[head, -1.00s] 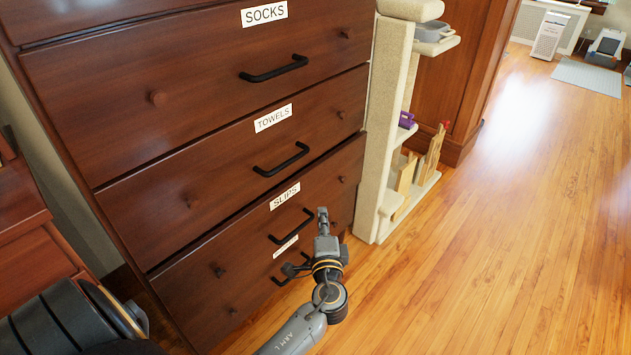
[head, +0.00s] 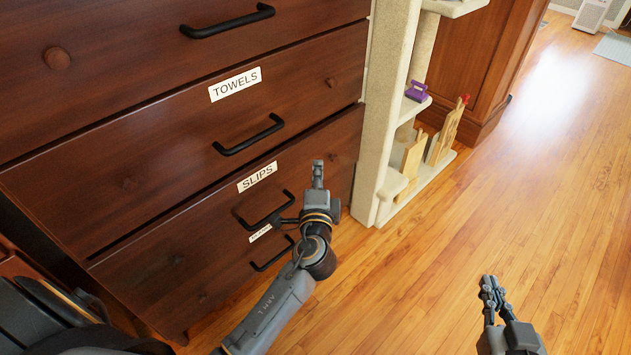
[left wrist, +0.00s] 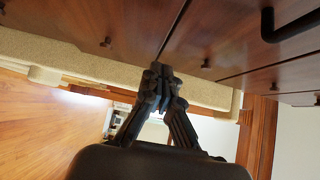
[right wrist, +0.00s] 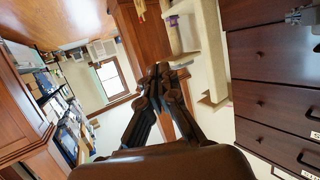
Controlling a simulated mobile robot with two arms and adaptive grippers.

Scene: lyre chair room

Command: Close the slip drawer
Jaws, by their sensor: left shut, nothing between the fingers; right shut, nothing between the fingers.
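The slips drawer (head: 155,262) is low in the dark wood dresser, marked by a white SLIPS label (head: 257,177) above a black bar handle (head: 263,213). Its front looks flush or nearly flush with the dresser; I cannot tell whether a small gap remains. My left gripper (head: 317,170) is shut and empty in front of the drawer's right part, to the right of the handle. In the left wrist view its fingertips (left wrist: 158,75) point along the knobbed drawer fronts; contact is unclear. My right gripper (head: 490,285) is shut and empty over the floor at right.
The towels drawer (head: 150,130) is above, and another handle (head: 271,255) is below. A cream carpeted shelf tower (head: 385,120) stands close against the dresser's right side, with wooden pieces (head: 412,155) on its base. The wood floor (head: 540,190) at right is clear.

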